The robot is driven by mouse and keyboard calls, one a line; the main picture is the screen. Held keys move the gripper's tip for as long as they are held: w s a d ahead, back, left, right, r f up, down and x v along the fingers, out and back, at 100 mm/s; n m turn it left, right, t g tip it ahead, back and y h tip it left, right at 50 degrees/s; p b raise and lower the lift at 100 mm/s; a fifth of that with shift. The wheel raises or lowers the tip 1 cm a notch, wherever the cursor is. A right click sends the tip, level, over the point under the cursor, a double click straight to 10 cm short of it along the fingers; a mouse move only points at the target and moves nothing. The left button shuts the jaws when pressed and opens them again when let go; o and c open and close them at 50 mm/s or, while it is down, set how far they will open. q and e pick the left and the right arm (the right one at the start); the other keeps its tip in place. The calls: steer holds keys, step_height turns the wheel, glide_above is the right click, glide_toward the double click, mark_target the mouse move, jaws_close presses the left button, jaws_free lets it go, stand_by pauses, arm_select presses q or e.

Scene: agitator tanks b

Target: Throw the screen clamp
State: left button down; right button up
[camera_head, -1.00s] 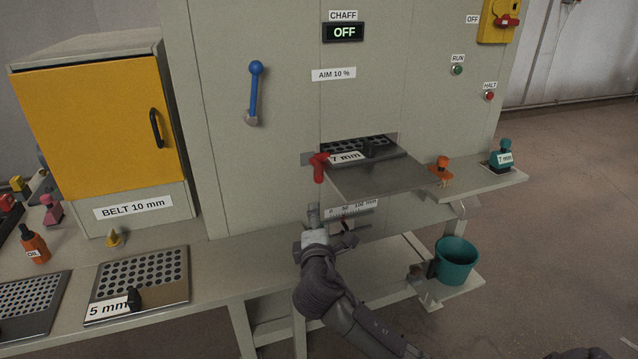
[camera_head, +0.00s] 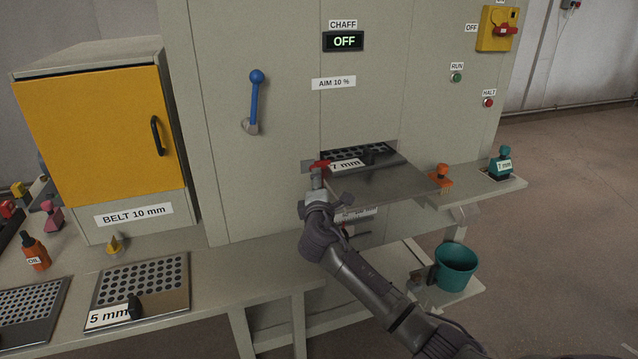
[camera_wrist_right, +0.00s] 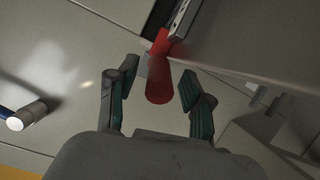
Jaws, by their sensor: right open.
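The screen clamp is a red lever (camera_head: 319,164) at the left edge of the screen slot on the machine front. My right gripper (camera_head: 317,180) is just in front of and below it, and hides most of the lever. In the right wrist view the red lever (camera_wrist_right: 159,84) lies between the two open fingers of the gripper (camera_wrist_right: 152,92), apart from both. A 7 mm screen (camera_head: 362,152) sits in the slot beside the clamp. My left gripper is not in view.
A metal shelf (camera_head: 385,187) juts out right of the clamp. A blue lever (camera_head: 254,103) is on the panel to the left. The 5 mm screen (camera_head: 160,285) lies on the bench.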

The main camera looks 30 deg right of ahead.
steer(key=shift+w+d, duration=0.15)
steer(key=shift+w, duration=0.05)
jaws_close()
stand_by(0.4)
